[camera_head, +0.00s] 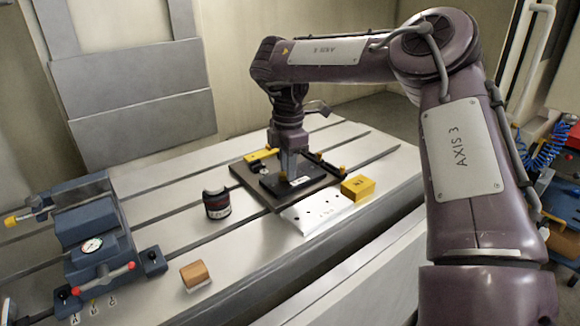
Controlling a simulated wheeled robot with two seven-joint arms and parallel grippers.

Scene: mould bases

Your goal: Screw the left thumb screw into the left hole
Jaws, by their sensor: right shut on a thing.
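My right gripper (288,170) points straight down over the black mould plate (297,184). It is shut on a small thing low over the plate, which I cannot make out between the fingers. The plate lies on a larger dark brown base (260,190) on the slotted metal table. Small orange knobs (341,168) stand at the base's right side, but I cannot tell whether they are thumb screws. The left hole and left thumb screw cannot be clearly made out. My left gripper is not in view.
A white plate with holes (305,219) lies in front of the base, with a yellow block (358,187) at its right. A blue fixture with a gauge (92,246) is at far left.

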